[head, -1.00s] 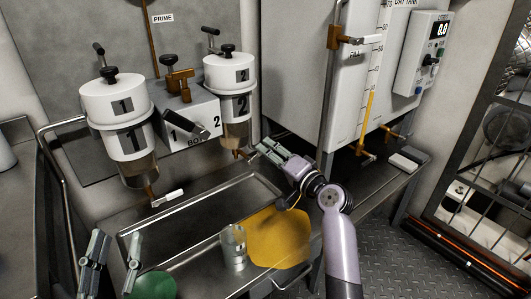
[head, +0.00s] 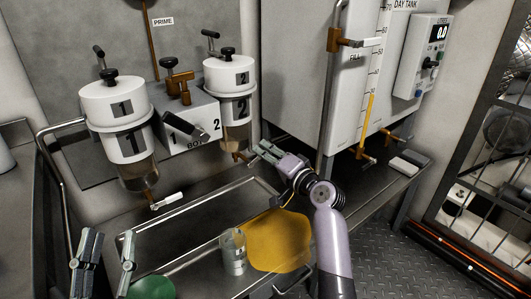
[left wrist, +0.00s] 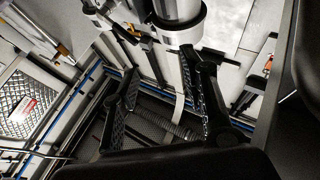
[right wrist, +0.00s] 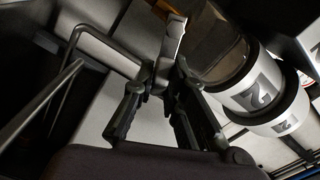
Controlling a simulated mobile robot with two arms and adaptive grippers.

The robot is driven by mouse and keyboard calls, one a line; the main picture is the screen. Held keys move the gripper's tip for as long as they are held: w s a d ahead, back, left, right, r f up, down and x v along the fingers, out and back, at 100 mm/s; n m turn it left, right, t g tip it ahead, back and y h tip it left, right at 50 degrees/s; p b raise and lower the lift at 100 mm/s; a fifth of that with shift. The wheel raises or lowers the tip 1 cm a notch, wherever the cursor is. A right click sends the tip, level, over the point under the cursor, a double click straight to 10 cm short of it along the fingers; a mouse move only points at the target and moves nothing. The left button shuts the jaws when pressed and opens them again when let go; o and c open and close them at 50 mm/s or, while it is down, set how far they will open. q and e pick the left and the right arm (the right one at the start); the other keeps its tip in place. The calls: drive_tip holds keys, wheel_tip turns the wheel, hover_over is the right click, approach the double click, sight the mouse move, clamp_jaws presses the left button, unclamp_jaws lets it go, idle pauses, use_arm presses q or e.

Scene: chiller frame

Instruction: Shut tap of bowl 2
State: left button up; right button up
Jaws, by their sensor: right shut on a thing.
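Bowl 2 (head: 234,105) is a white-capped filter bowl with a clear lower part, mounted right of bowl 1 (head: 128,140). Its brown tap (head: 241,156) sits at the bottom. My right gripper (head: 256,156) is at that tap and largely covers its handle. In the right wrist view, the pale tap handle (right wrist: 172,40) stands between the fingertips, and the gripper is shut on it. Bowl 2 also shows there (right wrist: 240,80). My left gripper (head: 106,262) is open and empty at the lower left, and its fingers are wide apart in the left wrist view (left wrist: 158,85).
A metal drip tray (head: 205,208) lies below the bowls. A clear cup (head: 232,262), a yellow flat item (head: 280,240) and a green round item (head: 150,288) are near its front. A tank with a sight gauge (head: 372,110) stands to the right.

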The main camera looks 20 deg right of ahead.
clamp_jaws()
drive_tip(key=m+p, duration=0.1)
drive_tip(key=f+m+p, duration=0.1)
drive_tip(key=shift+d+m+p, duration=0.15)
drive_tip(key=shift+m+p, duration=0.15)
drive_tip(key=shift+p, duration=0.1)
use_arm(q)
drive_tip(key=s+a+f+g+y, duration=0.1)
drive_tip(key=f+g, duration=0.3)
drive_tip(key=f, duration=0.2)
drive_tip(key=s+a+f+g+y+p, duration=0.1)
drive_tip(key=s+f+g+y, duration=0.1)
drive_tip(key=f+g, duration=0.2)
drive_tip(key=s+a+f+g+y+p, duration=0.1)
drive_tip(key=f+g, duration=0.4)
drive_tip(key=f, duration=0.5)
drive_tip(key=shift+s+a+n, duration=0.25)
drive_tip(key=shift+a+n, duration=0.05)
drive_tip(key=shift+a, duration=0.3)
use_arm(e)
drive_tip(key=f+m, duration=0.1)
drive_tip(key=m, duration=0.2)
drive_tip(key=shift+f, duration=0.35)
drive_tip(key=o, duration=0.7)
unclamp_jaws()
drive_tip(key=shift+d, duration=0.1)
drive_tip(key=shift+r, duration=0.1)
